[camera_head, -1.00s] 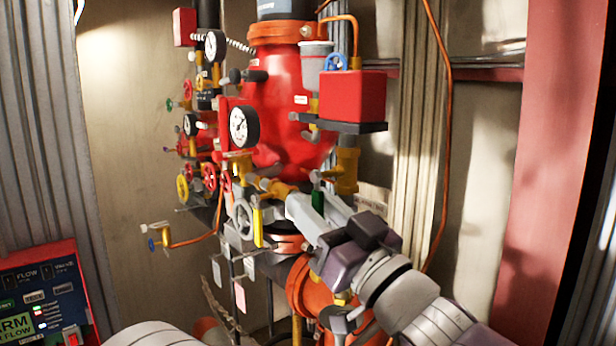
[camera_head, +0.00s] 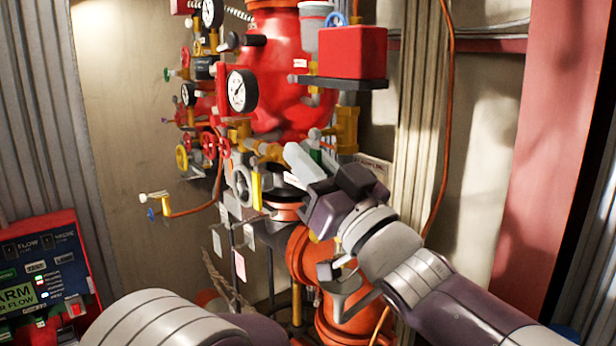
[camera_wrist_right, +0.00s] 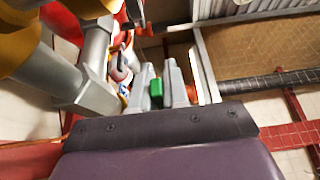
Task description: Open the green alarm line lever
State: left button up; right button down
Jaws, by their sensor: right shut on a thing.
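The green alarm line lever (camera_head: 315,153) is a small green handle on the yellow pipework, below the red box. My right gripper (camera_head: 307,160) reaches it from the lower right, and its fingers hide much of the lever in the head view. In the right wrist view the green lever (camera_wrist_right: 156,92) sits between the two grey fingers (camera_wrist_right: 157,84), and the gripper is shut on it. I cannot tell the lever's exact angle. My left arm shows at the bottom of the head view, but its gripper is out of frame.
A yellow-handled lever (camera_head: 256,191) and a grey handwheel (camera_head: 241,184) are close left of my right gripper. The red box (camera_head: 352,52) on its dark shelf is above. Orange pipe (camera_head: 302,253) stands below. An alarm panel (camera_head: 45,275) is at lower left.

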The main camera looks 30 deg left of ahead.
pick_arm(q)
jog(key=shift+f, duration=0.1)
pick_arm(e)
jog(key=c, duration=1.2)
grip_release()
pick_arm(q)
notch_tip(320, 180, down, 7)
jog(key=b, duration=0.7)
jog(key=shift+f, duration=0.2)
pick_arm(e)
jog(key=v, duration=1.2)
jog(key=shift+s+d+f, duration=0.15)
jog(key=shift+d+f, duration=0.05)
jog(key=shift+d, duration=0.05)
jog(key=shift+t, duration=0.3)
